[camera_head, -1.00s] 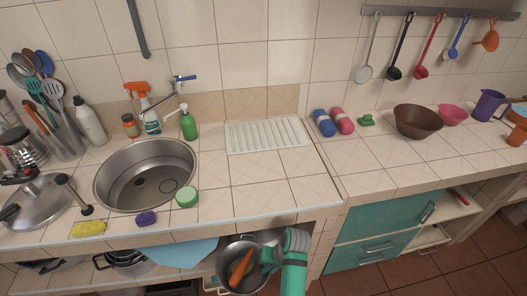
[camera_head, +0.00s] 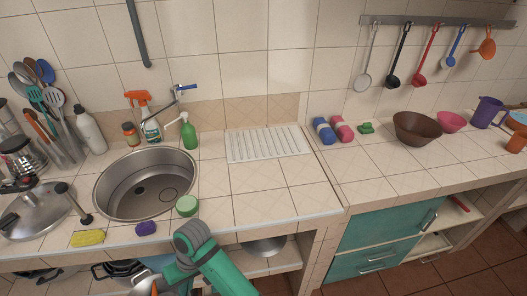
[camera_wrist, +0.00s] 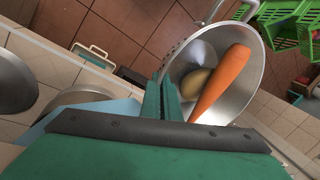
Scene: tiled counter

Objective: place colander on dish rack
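The metal colander (camera_wrist: 257,78) fills the right of the wrist view, with a carrot (camera_wrist: 222,80) and a potato-like lump (camera_wrist: 195,82) inside. My gripper (camera_wrist: 162,92) is shut on its near rim. In the head view my gripper is low in front of the counter, below the sink, and the colander is mostly cut off by the bottom edge. The dish rack, a white ribbed rectangle (camera_head: 268,143), lies empty on the counter right of the sink.
The sink (camera_head: 147,183) is left of the rack. A green soap bottle (camera_head: 188,132) stands between them. A round green sponge (camera_head: 187,205) lies near the front edge. Blue and pink rolls (camera_head: 333,130) lie right of the rack. Bare tiles are in front of it. A metal pot (camera_head: 263,246) sits under the counter.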

